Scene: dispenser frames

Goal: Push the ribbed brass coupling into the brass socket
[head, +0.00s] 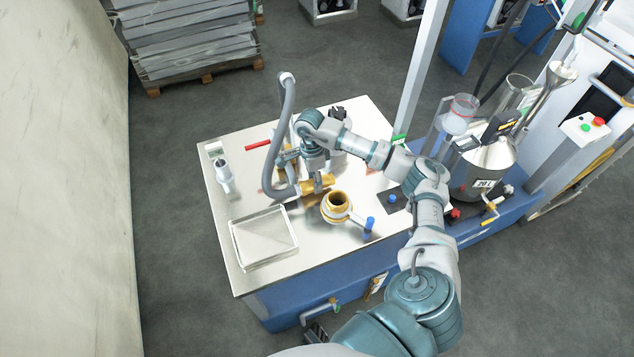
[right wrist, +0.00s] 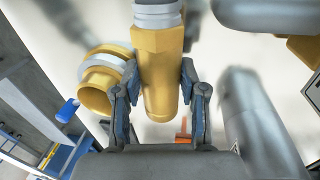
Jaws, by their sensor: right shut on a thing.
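The ribbed brass coupling (head: 320,184) is on the end of a grey hose (head: 277,140). My right gripper (head: 316,170) is shut on it and holds it tilted over the table. In the right wrist view the coupling (right wrist: 160,75) lies between the two fingers of my right gripper (right wrist: 160,92). The brass socket (head: 336,204) has a round open mouth and a pale collar, and is just to the right of and nearer than the coupling. The socket also shows at the left of the right wrist view (right wrist: 97,95), apart from the coupling. My left gripper is out of view.
A blue valve handle (head: 369,226) is right of the socket. A steel vessel (head: 478,170) stands at the right.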

